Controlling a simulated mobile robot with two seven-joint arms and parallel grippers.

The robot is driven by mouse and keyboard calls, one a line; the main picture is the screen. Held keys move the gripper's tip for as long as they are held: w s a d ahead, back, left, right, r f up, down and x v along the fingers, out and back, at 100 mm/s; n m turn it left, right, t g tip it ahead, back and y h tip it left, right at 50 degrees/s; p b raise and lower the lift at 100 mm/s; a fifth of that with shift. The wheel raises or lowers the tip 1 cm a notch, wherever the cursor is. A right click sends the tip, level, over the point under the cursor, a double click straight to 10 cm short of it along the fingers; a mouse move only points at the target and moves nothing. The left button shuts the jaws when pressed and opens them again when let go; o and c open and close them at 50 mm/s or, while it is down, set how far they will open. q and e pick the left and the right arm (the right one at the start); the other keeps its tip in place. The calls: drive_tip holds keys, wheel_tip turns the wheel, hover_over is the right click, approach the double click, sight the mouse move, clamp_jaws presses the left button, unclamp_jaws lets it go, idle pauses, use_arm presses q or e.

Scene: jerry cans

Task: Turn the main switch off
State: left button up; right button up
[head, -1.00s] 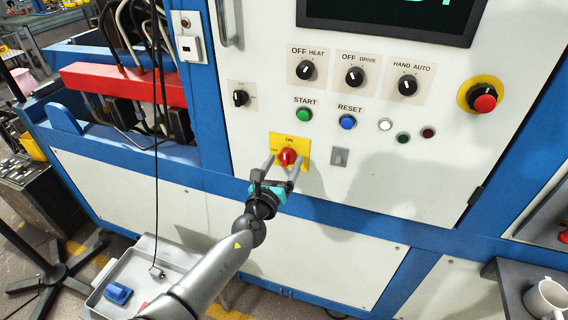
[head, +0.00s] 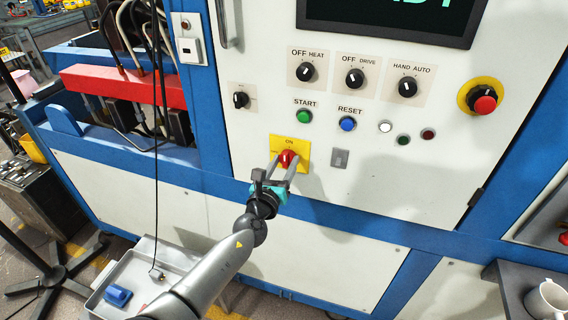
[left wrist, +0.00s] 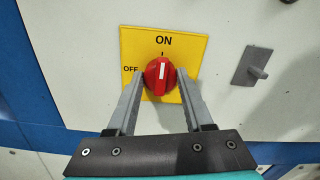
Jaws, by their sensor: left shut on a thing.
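The main switch is a red rotary knob (head: 288,158) on a yellow plate (head: 303,146) low on the white panel. In the left wrist view the knob (left wrist: 159,76) has its white mark pointing up at ON; OFF is printed to its left. My left gripper (head: 284,165) reaches up from below, its two grey fingers (left wrist: 160,80) on either side of the knob, shut on it. The fingers cover parts of the knob's sides. My right gripper is out of view.
Green START (head: 303,116) and blue RESET (head: 347,123) buttons sit above the switch. A small grey toggle (head: 339,158) is just right of the plate. A red emergency button (head: 484,104) is farther right. A black cable (head: 155,190) hangs at the left. The panel below is bare.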

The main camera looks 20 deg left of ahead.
use_arm(q)
clamp_jaws()
drive_tip(key=shift+n, duration=0.3)
drive_tip(key=n+b, duration=0.1)
drive_tip(key=n, duration=0.2)
drive_tip(key=shift+f+n+b, duration=0.1)
drive_tip(key=shift+n+b, duration=0.2)
drive_tip(key=shift+b, duration=0.1)
drive_tip(key=n+b, duration=0.1)
drive_tip(key=n, duration=0.3)
drive_tip(key=shift+n, duration=0.3)
drive_tip(key=n+b, duration=0.1)
drive_tip(key=n, duration=0.3)
drive_tip(key=shift+n, duration=0.3)
drive_tip(key=shift+a+n, duration=0.1)
drive_tip(key=shift+n, duration=2.2)
drive_tip(key=o, duration=1.1)
unclamp_jaws()
